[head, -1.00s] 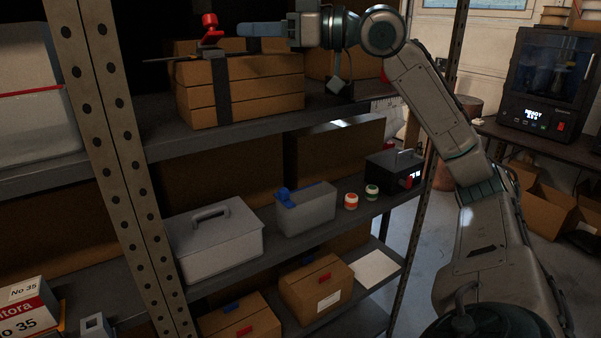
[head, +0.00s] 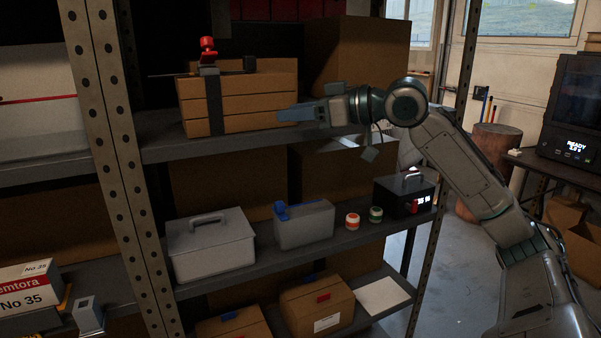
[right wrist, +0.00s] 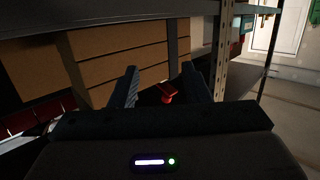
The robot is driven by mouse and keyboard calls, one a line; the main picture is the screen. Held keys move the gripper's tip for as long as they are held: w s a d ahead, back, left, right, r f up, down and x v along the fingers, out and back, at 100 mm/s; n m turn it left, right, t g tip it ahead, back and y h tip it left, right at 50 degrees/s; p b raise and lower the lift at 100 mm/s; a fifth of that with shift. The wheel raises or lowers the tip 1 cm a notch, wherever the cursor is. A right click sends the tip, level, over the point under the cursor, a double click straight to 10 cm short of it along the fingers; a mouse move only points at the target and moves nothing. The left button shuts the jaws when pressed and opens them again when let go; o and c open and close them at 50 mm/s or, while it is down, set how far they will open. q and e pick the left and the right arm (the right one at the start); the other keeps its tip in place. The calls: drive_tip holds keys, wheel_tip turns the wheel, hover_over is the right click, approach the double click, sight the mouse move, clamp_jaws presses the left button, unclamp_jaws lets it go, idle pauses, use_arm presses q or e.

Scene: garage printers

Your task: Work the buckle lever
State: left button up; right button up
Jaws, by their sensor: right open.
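The buckle lever (head: 208,48) is red with a round knob and stands up from a grey buckle (head: 209,70) on top of a slatted wooden crate (head: 255,92). A dark strap (head: 215,105) runs down the crate's front. My right gripper (head: 280,115) is open and empty, right of the lever and lower, by the crate's lower right part. In the right wrist view, a red piece (right wrist: 167,92), apparently the lever, shows between the two fingers (right wrist: 160,78), apart from them as far as I can tell. My left gripper is not in view.
The crate stands on the upper shelf (head: 160,150) behind a perforated post (head: 120,150). A large carton (head: 360,60) is behind right.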

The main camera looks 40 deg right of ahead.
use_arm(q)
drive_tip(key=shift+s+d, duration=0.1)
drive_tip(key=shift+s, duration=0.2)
use_arm(e)
wheel_tip(320, 180, down, 12)
drive_tip(key=w+a+g+h, duration=0.1)
drive_tip(key=w+a, duration=0.1)
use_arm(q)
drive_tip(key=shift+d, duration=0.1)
use_arm(e)
drive_tip(key=shift+o, duration=0.3)
